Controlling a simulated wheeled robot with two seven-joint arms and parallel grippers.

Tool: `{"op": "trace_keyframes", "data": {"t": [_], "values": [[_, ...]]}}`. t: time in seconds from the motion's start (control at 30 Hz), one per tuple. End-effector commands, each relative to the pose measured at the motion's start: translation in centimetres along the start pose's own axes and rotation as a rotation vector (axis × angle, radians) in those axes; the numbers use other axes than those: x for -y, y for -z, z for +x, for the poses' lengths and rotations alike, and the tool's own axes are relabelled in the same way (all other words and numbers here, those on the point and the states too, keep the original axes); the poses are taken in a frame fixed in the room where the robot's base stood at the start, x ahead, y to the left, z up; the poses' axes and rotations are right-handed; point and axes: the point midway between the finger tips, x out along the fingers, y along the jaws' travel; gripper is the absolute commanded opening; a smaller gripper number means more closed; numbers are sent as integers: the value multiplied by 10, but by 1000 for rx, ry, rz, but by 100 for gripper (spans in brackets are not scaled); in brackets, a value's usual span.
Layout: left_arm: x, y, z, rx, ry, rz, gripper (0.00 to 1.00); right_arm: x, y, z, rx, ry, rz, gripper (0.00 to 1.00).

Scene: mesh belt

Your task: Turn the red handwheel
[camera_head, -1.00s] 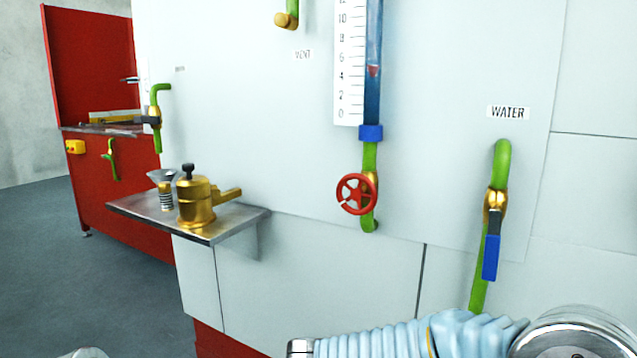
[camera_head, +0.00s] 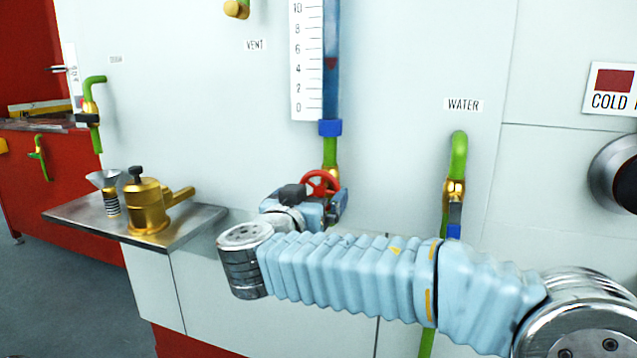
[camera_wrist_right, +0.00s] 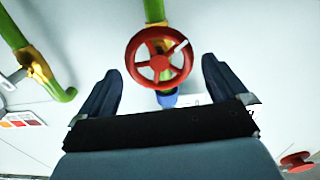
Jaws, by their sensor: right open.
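The red handwheel (camera_head: 321,183) sits on the green pipe below the level gauge. In the head view its lower part is hidden behind my right gripper (camera_head: 325,200). In the right wrist view the whole spoked handwheel (camera_wrist_right: 159,57) shows, with a pale handle at its upper right. My right gripper (camera_wrist_right: 162,88) is open, its two dark fingers apart on either side of the wheel's lower part. I cannot tell whether either finger touches the rim. My left gripper is not in view.
A steel shelf (camera_head: 190,235) at left holds a brass pot (camera_head: 148,203) and a small funnel (camera_head: 106,181). The water pipe (camera_head: 459,155) with a blue-handled valve stands right of the wheel. A dark round knob (camera_head: 628,180) sticks out at the right edge.

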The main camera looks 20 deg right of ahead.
Motion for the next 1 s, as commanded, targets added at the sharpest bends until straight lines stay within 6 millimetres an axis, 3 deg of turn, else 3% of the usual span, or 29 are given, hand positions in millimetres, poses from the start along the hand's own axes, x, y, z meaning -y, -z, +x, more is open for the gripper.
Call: {"op": "trace_keyframes", "data": {"t": [0.2,0.57,0.83,1.0], "values": [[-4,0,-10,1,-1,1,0,0,1,31,1,-2,-2,100],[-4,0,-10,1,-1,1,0,0,-1,38,1,1,-1,100],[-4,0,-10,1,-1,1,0,0,-1,37,1,1,-2,62],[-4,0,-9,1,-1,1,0,0,-1,37,1,1,-8,60]]}}
